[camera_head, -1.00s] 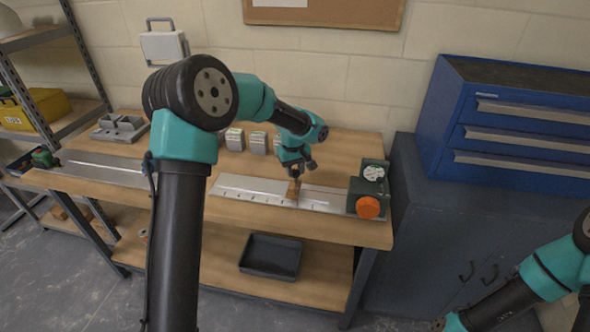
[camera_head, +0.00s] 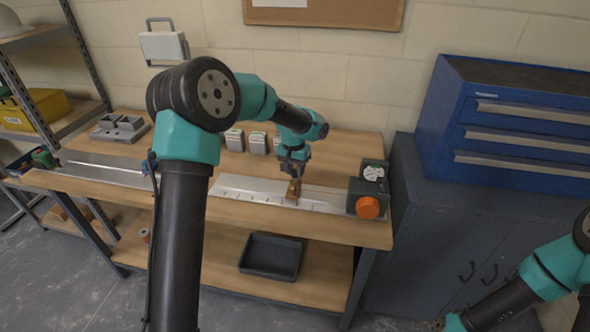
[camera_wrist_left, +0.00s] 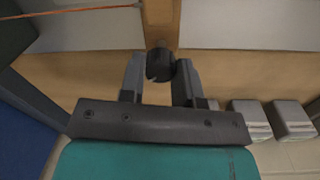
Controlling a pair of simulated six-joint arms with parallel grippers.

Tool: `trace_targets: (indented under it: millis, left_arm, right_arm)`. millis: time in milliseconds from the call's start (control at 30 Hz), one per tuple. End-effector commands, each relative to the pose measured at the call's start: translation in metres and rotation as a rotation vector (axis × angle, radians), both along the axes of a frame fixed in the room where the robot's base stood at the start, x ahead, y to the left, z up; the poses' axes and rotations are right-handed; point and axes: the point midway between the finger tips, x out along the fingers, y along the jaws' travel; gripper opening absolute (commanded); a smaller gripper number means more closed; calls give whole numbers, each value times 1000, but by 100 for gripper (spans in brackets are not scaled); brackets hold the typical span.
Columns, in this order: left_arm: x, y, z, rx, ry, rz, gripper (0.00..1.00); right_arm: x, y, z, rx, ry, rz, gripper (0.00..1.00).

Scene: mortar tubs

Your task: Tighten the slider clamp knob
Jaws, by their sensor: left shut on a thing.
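The slider (camera_head: 294,190) is a small brown block on the pale graduated rail (camera_head: 240,190) on the bench; it also shows at the top of the left wrist view (camera_wrist_left: 161,22). The dark round clamp knob (camera_wrist_left: 160,64) projects from the slider and sits between the fingertips of my left gripper (camera_wrist_left: 160,72). My left gripper (camera_head: 293,174) is shut on this knob, above the slider in the head view. The knob is hard to make out in the head view. My right gripper is barely in view at the bottom edge, with its fingers not clear.
A green box (camera_head: 369,172) with a white dial and an orange knob (camera_head: 367,207) stands at the rail's right end. Several pale blocks (camera_head: 258,143) stand behind the rail. A dark tray (camera_head: 271,255) lies on the lower shelf. A blue drawer cabinet (camera_head: 500,130) is at right.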

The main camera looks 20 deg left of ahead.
Motion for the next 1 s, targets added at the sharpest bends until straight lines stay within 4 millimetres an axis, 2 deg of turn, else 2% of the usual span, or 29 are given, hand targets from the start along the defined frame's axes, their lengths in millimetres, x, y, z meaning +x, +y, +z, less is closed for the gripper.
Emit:
trace_targets:
  millis: [600,1000]
  left_arm:
    - [1,-1,0,0,-1,-561,7]
    - [1,-1,0,0,-1,-734,7]
  right_arm:
    - [0,0,0,0,0,0,43]
    - [0,0,0,0,0,0,43]
